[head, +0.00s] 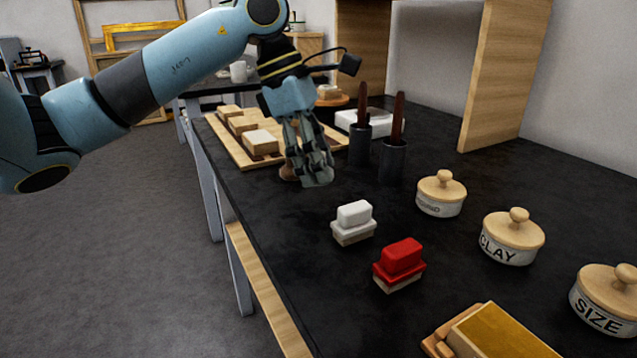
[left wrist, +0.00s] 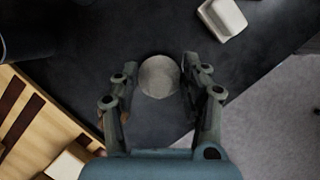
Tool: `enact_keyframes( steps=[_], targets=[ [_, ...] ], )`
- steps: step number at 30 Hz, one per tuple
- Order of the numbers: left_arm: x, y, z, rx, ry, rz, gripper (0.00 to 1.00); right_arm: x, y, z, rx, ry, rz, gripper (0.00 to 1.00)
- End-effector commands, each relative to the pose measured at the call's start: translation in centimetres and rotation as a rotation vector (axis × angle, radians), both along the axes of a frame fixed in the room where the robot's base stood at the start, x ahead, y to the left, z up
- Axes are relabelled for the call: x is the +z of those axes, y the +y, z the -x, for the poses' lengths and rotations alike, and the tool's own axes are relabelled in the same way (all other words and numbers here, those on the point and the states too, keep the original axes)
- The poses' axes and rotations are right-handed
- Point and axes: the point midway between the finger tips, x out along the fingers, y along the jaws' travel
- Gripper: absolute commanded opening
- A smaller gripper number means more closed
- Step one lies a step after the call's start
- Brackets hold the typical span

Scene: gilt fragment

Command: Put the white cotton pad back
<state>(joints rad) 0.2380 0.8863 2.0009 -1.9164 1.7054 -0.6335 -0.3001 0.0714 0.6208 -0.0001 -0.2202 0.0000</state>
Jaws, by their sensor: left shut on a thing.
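My left gripper (head: 308,178) is low over the black worktop, by the right end of the wooden tray. In the left wrist view a pale, round, mottled disc (left wrist: 160,77) sits between its fingertips; it looks like the white cotton pad, and the gripper is shut on it. In the head view the fingers mostly hide it, and a brownish rounded thing (head: 290,172) shows beside them. I cannot tell whether the pad touches the worktop. My right gripper is not in view.
The wooden tray (head: 228,142) holds several pale blocks. Two dark cups with brown handles (head: 391,158) stand close right. A white block (head: 354,214), a red block (head: 402,256) and lidded jars (head: 512,237) stand in front. The worktop between them is clear.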

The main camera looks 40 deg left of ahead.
Motion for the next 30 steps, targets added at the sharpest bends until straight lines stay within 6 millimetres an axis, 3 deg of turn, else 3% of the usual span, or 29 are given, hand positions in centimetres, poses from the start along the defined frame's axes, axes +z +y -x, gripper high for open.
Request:
enact_keyframes(
  steps=[7,18,19,21,24,30],
  targets=[
    [-3.6,-0.1,0.0,0.002,0.003,0.003,0.15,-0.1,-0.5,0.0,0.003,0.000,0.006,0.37],
    [-4.1,-0.1,0.0,0.001,0.001,0.001,0.15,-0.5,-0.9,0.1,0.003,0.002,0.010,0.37],
    [-4.1,-0.1,0.0,0.001,0.001,0.001,0.46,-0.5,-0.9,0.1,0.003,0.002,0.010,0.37],
    [-4.0,-0.1,0.0,0.001,0.001,0.001,0.55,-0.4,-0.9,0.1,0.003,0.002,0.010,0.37],
    [-4.0,-0.1,0.0,0.001,0.001,0.001,0.68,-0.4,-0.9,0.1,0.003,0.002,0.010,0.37],
    [-4.0,-0.1,0.0,0.001,0.001,0.001,0.68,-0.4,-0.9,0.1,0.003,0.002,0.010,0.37]
  ],
)
